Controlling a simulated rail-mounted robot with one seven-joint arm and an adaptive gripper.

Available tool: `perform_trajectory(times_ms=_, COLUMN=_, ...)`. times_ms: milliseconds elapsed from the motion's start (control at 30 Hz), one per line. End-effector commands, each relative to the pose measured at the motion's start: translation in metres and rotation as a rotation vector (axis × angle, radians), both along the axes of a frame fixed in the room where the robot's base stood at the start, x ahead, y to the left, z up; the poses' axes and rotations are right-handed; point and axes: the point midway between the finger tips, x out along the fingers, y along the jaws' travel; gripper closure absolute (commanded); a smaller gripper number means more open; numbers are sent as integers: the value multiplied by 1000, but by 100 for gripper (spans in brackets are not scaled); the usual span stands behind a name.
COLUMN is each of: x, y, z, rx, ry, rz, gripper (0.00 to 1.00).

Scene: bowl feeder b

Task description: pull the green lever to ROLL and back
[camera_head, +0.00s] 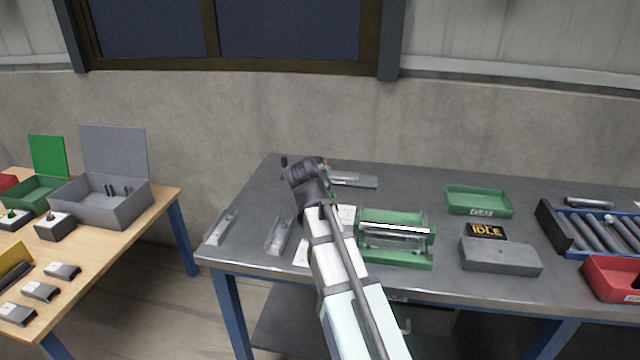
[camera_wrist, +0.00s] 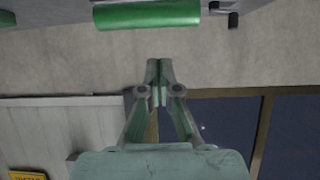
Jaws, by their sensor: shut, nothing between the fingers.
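My gripper (camera_wrist: 160,66) shows in the wrist view with its two fingers together and nothing between them. A green cylinder (camera_wrist: 147,15), possibly the lever's grip, lies across the top of that view, apart from the fingertips. In the head view my arm reaches over the grey table; its fingers are hidden or too small to make out. A green machine (camera_head: 398,258) with rollers stands just right of my arm. I cannot make out the lever in the head view.
A green tray (camera_head: 478,202), a grey block (camera_head: 500,257), a rack of dark rollers (camera_head: 552,228) and a red bin (camera_head: 606,284) stand on the grey table (camera_head: 255,190) at the right. A wooden table (camera_head: 128,248) with boxes is at the left.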

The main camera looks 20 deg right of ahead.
Motion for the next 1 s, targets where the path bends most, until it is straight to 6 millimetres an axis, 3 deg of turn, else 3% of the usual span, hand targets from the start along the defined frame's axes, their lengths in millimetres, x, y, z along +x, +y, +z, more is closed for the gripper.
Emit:
perform_trajectory(times_ms=100, x=-24, y=13, z=10, rx=-1, ry=-4, rz=3, gripper=100)
perform_trajectory(times_ms=400, x=-65, y=37, z=34, rx=-2, ry=-4, rz=2, gripper=100)
perform_trajectory(times_ms=600, x=-77, y=44, z=41, rx=-3, ry=-4, rz=1, gripper=100)
perform_trajectory(times_ms=1000, x=-78, y=45, z=42, rx=-3, ry=-3, rz=0, gripper=100)
